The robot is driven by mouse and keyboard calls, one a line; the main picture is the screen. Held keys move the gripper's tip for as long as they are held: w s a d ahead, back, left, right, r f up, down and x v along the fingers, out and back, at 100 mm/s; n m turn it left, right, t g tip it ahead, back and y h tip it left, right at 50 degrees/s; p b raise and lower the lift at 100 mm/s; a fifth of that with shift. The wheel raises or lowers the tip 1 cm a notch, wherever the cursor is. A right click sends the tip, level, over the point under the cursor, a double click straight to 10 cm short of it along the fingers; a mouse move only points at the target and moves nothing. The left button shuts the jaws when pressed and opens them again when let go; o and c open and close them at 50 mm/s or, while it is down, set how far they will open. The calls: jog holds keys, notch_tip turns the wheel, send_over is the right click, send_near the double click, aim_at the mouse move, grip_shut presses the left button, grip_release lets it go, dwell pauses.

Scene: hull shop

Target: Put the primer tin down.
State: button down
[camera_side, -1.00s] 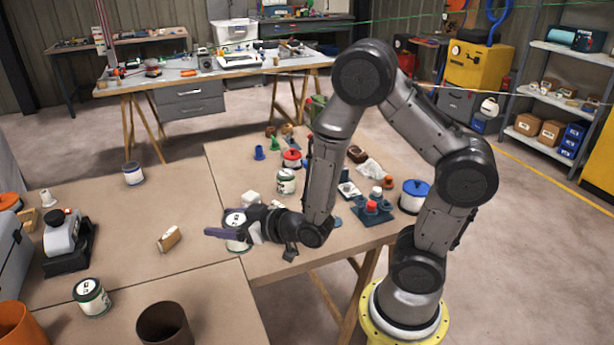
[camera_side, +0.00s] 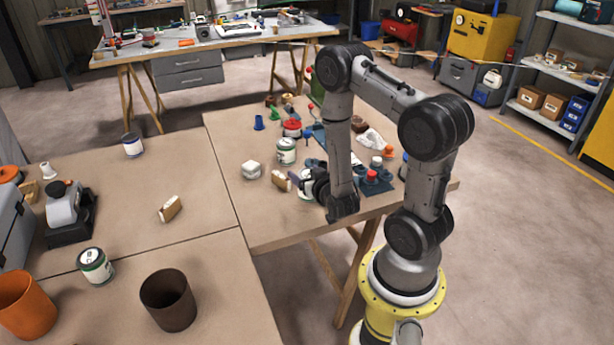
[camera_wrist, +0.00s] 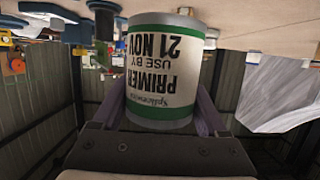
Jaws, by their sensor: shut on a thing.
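My gripper (camera_side: 305,184) is shut on the primer tin, low over the right-hand table and near its front edge. In the wrist view the primer tin (camera_wrist: 160,72) is white with green bands and reads "PRIMER USE BY 21 NOV". It shows upside down there, between my two purple fingers (camera_wrist: 162,112). In the side view the tin is mostly hidden by my gripper. I cannot tell whether its base touches the table. A similar green-banded tin (camera_side: 286,151) stands behind my gripper.
A white cube (camera_side: 251,170) and a small tan block (camera_side: 281,180) lie left of my gripper. A dark tray with coloured pieces (camera_side: 373,182) is to its right. The left table holds a brown cup (camera_side: 168,300) and another tin (camera_side: 95,266). The right table's front left is clear.

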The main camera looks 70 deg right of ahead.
jog(key=shift+f, duration=2.05)
jog(key=shift+f, duration=0.1)
grip_release()
jog(key=shift+a, duration=0.1)
jog(key=v, duration=0.7)
jog(key=shift+s+a+r, duration=0.1)
jog(key=shift+s+r, duration=0.1)
